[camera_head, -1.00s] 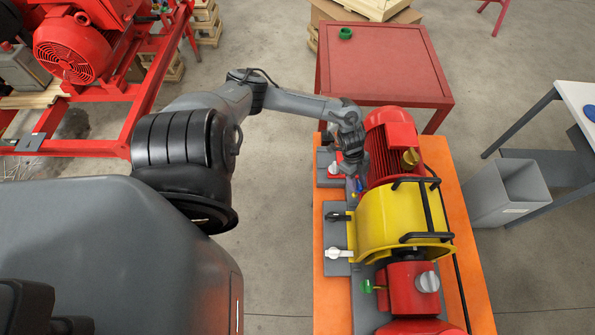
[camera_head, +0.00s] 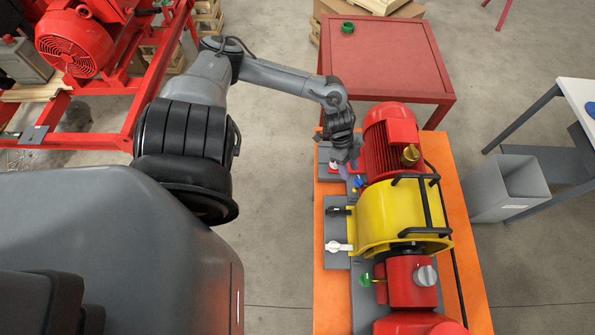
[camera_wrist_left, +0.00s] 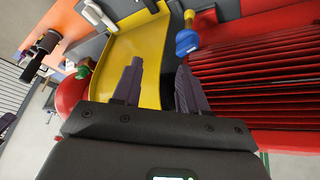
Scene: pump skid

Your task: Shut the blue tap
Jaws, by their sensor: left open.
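The blue tap (camera_head: 359,182) is small and sits on the left side of the skid, between the red finned motor and the yellow guard. In the left wrist view its rounded blue handle (camera_wrist_left: 187,41) shows just beyond the tip of the right-hand finger. Its brass-coloured stem shows beside it. My left gripper (camera_head: 347,160) is above the skid, just up and left of the tap in the head view. Its two fingers (camera_wrist_left: 157,75) are apart with nothing between them, and I see no contact with the tap. My right gripper is not in view.
The red finned motor (camera_head: 388,145) and yellow guard (camera_head: 395,210) stand close around the tap. A black lever (camera_head: 338,211), a white lever (camera_head: 338,247) and a green tap (camera_head: 367,279) are nearer. A red table (camera_head: 385,60) stands behind. Floor left of the skid is clear.

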